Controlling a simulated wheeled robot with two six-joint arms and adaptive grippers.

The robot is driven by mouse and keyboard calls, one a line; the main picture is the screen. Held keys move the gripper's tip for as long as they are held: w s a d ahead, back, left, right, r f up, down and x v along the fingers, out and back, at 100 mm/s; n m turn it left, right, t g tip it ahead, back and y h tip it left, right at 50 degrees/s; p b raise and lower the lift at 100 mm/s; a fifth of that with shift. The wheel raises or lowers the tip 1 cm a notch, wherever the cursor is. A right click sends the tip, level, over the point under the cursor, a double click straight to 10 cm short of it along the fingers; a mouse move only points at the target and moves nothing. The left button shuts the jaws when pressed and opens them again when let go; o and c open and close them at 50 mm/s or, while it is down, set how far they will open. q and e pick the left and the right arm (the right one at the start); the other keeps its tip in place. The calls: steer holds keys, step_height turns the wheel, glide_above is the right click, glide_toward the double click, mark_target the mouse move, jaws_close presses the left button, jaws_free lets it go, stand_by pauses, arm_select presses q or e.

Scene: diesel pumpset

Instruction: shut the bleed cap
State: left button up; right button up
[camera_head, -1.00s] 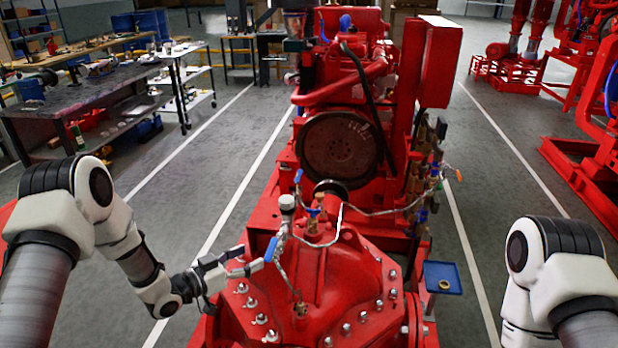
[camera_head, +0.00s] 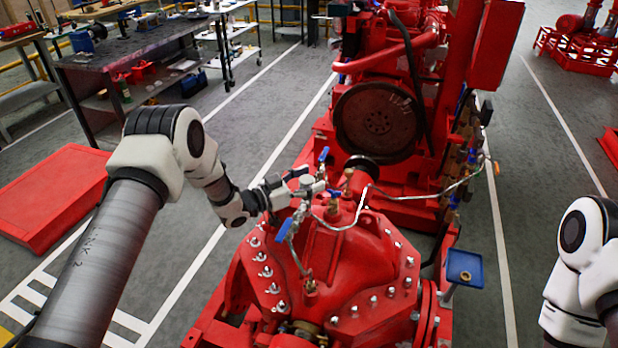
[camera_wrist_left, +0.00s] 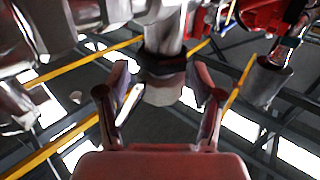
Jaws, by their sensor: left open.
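The bleed cap (camera_head: 307,181) is a small pale grey cap on top of a thin fitting above the red pump casing. My left gripper (camera_head: 301,182) comes in from the left at the cap, with its fingers on either side. In the left wrist view, a grey cylinder with a dark ring, seemingly the cap (camera_wrist_left: 164,92), lies between the two open fingertips (camera_wrist_left: 161,88). I cannot tell whether the fingers touch it. The fingers partly hide the cap in the head view. My right arm shows at the right edge; its gripper is out of view.
Blue valve handles (camera_head: 283,230) stand close below and beside the cap, with a braided hose (camera_head: 296,257) underneath. The red pump casing (camera_head: 340,262) has several studs. A small blue tray (camera_head: 465,268) is at the right.

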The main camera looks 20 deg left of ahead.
arm_select(q)
steer(key=shift+s+a+r, duration=0.1)
steer(key=shift+s+a, duration=0.1)
steer(key=shift+c, duration=0.3)
steer(key=shift+s+a, duration=0.1)
steer(key=shift+a, duration=0.05)
steer(key=c, duration=0.5)
steer(key=shift+r, duration=0.1)
steer(key=c, duration=0.6)
steer(key=m+g+h+b, duration=0.1)
steer(key=b, duration=0.1)
steer(key=m+g+h+b, duration=0.1)
steer(key=m+g+b, duration=0.1)
steer(key=m+g+h+b, duration=0.1)
steer(key=g+h+b, duration=0.1)
steer(key=shift+f, duration=0.25)
steer(key=shift+r+m+g+h+b, duration=0.15)
steer(key=shift+m+g+h+b, duration=0.45)
steer(key=shift+m+g+b, duration=0.6)
